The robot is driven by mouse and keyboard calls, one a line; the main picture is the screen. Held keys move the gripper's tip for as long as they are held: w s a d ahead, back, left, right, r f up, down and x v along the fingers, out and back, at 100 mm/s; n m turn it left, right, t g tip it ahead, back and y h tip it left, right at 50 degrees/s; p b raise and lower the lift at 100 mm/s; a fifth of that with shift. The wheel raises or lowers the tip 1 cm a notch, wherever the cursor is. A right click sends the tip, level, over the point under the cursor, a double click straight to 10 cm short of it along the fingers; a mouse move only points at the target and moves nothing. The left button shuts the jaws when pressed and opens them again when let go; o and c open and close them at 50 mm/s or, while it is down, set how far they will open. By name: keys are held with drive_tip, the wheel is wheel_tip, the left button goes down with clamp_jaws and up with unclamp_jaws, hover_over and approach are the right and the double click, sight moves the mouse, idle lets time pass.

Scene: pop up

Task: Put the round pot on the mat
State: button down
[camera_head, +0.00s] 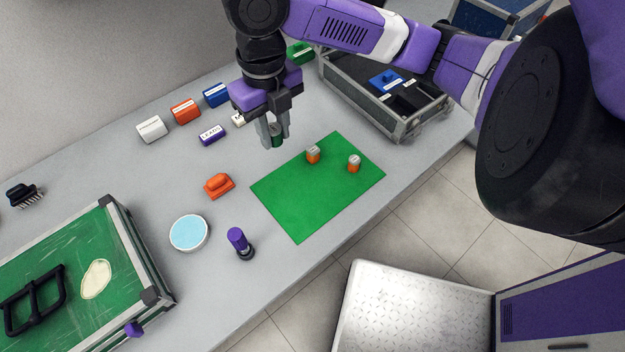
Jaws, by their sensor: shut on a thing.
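The green mat (301,207) lies flat on the grey table. Two small orange pots with pale tops stand on it, one (313,155) near its back edge and one (353,164) towards its right. My gripper (275,140) points down just behind the mat's back left edge.
An orange block (219,185), a light blue round dish (189,233) and a purple-topped cylinder (239,242) stand left of the mat. Several labelled blocks line the back, including a white one (151,129). An open case (401,131) stands behind right. The mat's front left is clear.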

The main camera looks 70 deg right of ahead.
sight(284, 193)
wheel_tip(284, 193, down, 20)
drive_tip(key=shift+r+b, duration=0.1)
drive_tip(key=shift+b, duration=0.95)
drive_tip(key=shift+f, duration=0.2)
drive_tip(key=c, duration=1.1)
unclamp_jaws()
drive_tip(key=shift+c, duration=0.2)
drive_tip(key=shift+r, duration=0.1)
